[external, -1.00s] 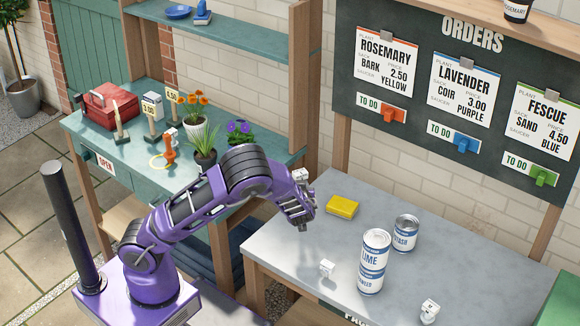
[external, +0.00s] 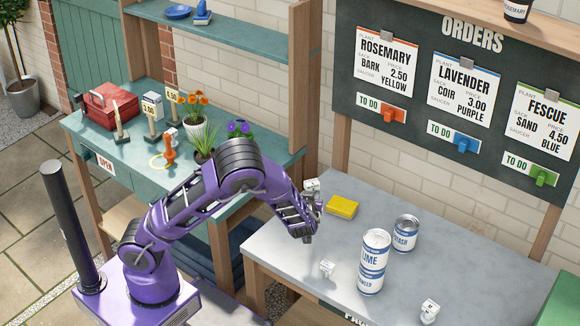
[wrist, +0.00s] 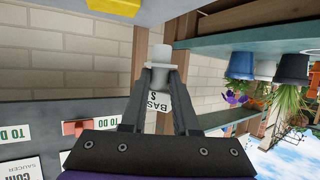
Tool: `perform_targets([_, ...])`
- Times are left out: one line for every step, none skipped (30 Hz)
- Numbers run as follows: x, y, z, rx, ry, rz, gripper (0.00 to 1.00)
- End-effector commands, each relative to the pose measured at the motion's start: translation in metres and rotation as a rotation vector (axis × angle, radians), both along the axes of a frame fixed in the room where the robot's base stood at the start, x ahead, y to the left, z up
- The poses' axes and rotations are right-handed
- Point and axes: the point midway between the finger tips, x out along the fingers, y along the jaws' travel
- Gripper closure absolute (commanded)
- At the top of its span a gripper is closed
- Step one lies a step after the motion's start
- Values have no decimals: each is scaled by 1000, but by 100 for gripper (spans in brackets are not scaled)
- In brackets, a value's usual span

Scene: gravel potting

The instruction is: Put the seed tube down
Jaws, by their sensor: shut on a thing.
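The seed tube (wrist: 157,60) is pale grey-white and held between the two fingers of my gripper (wrist: 160,75). In the wrist view a white tag with lettering starting "BAS" (wrist: 157,104) shows between the fingers. In the external view my gripper (external: 316,203) is above the back left part of the grey worktop (external: 290,255), left of the yellow block. A white end (external: 312,184) shows at the fingertips there. The fingers hide part of the tube. It appears clear of the worktop, but the exact gap cannot be told.
A yellow block (external: 342,207) lies close right of my gripper. A stacked pair of cans (external: 373,262) and a single can (external: 405,233) stand farther right. The worktop between is clear.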

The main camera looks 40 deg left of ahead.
Motion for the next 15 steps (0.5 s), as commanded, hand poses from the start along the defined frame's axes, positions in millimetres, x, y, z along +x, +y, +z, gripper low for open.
perform_targets([3,-28,12,-5,-4,-82,100])
perform_targets([4,-43,17,-5,-4,-129,100])
perform_targets([5,-63,25,-5,-6,-192,100])
perform_targets([5,-78,30,-5,-6,-237,100])
perform_targets([5,-92,36,-4,-7,-280,100])
perform_targets([4,-110,43,-4,-7,-336,100])
perform_targets([3,-122,48,-3,-7,-374,100])
perform_targets([1,-133,53,-4,-7,-408,100])
perform_targets([-1,-146,59,-3,-7,-451,100])
perform_targets([-3,-156,62,-4,-7,-479,100])
perform_targets([-4,-163,67,-3,-8,-505,100])
perform_targets([-6,-172,71,-3,-8,-533,100])
perform_targets([-7,-178,73,-2,-8,-553,100])
perform_targets([-9,-183,75,-3,-7,-568,100])
perform_targets([-10,-189,77,-2,-8,-586,100])
